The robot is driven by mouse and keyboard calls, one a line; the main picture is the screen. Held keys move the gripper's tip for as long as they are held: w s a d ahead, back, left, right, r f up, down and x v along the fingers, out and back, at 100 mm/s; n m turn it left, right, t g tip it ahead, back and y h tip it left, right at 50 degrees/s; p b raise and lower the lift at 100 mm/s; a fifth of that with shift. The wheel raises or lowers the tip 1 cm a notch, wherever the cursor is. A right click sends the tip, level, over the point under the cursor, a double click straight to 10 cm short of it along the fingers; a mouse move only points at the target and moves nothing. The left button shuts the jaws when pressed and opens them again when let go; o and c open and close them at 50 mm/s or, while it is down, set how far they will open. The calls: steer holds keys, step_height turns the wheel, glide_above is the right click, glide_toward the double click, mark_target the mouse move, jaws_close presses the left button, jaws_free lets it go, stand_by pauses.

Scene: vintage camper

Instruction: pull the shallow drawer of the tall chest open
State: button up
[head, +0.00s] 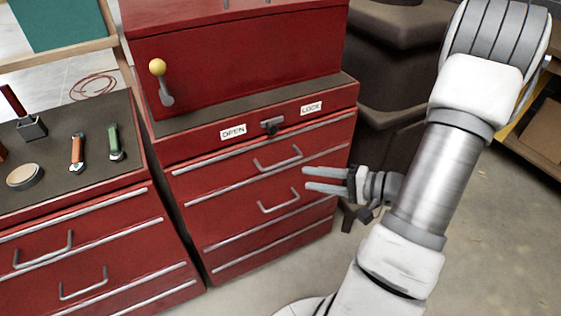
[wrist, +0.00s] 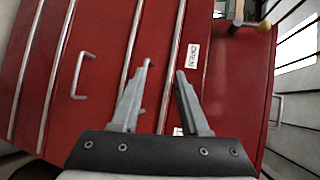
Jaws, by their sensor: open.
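The tall red chest (head: 190,215) stands in the middle of the head view, its drawers looking shut. Its upper, shallow drawer has a pale bar handle (head: 277,160). A deeper drawer below has a similar handle (head: 278,201). My gripper (head: 305,178) is open and empty, with its fingers pointing left in front of the chest, near the right ends of both handles. In the wrist view my gripper (wrist: 164,68) faces the red front, with one handle (wrist: 82,75) left of the fingers. The shallow drawer's handle is hard to make out there, perhaps partly behind a finger.
A latch (head: 271,124) sits between the OPEN label (head: 233,131) and the LOCK label (head: 311,108) above the drawers. A red box with a yellow-knobbed lever (head: 158,68) stands on top. A lower red chest (head: 75,240) with tools is at left. Dark seating (head: 395,70) stands behind.

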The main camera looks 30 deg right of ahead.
mark_target(284, 164)
steer(key=d+f+m+t+h, duration=0.3)
steer(key=d+f, duration=0.1)
steer(key=d, duration=0.2)
steer(key=x, duration=0.5)
steer(key=b+x, duration=0.1)
steer(key=x, duration=0.5)
steer(key=a+b+x, duration=0.1)
steer(key=x, duration=0.4)
steer(key=shift+w+a+f, duration=0.1)
steer(key=shift+w+f, duration=0.05)
steer(key=shift+f, duration=0.05)
steer(key=shift+c, duration=0.2)
jaws_close()
stand_by(0.3)
